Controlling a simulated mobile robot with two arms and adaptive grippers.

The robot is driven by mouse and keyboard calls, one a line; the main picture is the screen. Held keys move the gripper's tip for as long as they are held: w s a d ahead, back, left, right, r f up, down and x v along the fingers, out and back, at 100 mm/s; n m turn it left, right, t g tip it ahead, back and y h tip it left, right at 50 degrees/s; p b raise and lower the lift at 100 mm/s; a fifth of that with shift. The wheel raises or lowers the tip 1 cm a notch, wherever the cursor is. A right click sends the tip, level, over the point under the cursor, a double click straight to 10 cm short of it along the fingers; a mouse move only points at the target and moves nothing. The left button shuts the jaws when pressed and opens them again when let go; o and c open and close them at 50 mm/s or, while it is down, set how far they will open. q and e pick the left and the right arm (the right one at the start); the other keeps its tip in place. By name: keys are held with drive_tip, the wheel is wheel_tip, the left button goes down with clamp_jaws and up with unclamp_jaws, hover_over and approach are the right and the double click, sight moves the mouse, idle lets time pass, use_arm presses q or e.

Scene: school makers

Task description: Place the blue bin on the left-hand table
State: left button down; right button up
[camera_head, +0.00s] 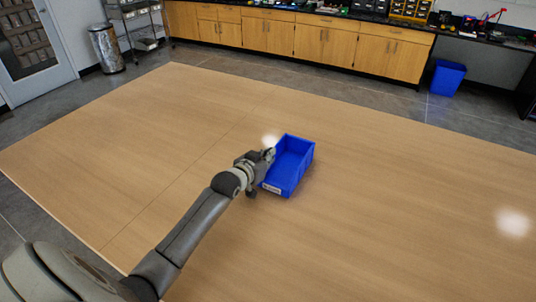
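A blue open-topped bin (293,178) with a small white label on its near end is at the middle of a large wooden table (400,220). It looks empty. My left gripper (268,157) is at the bin's left wall, touching it or very close. The fingertips are small and partly merge with the bin's edge, so I cannot tell whether they are closed on the wall. I cannot tell whether the bin rests on the tabletop or is slightly raised. My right gripper is not in view.
The tabletop around the bin is clear, with a seam on the left. Beyond it are wooden cabinets (325,45) with a dark, cluttered counter. A blue waste bin (447,77) stands on the floor at the right. A metal trash can (107,48) and wire shelf (137,14) stand back left.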

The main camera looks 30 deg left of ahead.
use_arm(q)
drive_tip(key=c, duration=1.6)
unclamp_jaws()
drive_tip(key=shift+f, duration=0.1)
drive_tip(key=shift+c, duration=0.2)
drive_tip(key=shift+s, duration=0.1)
drive_tip(key=b+v, duration=0.1)
drive_tip(key=v, duration=0.9)
drive_tip(key=shift+s+b, duration=0.3)
drive_tip(key=shift+s, duration=0.05)
drive_tip(key=shift+s+r, duration=0.4)
drive_tip(key=shift+s, duration=0.1)
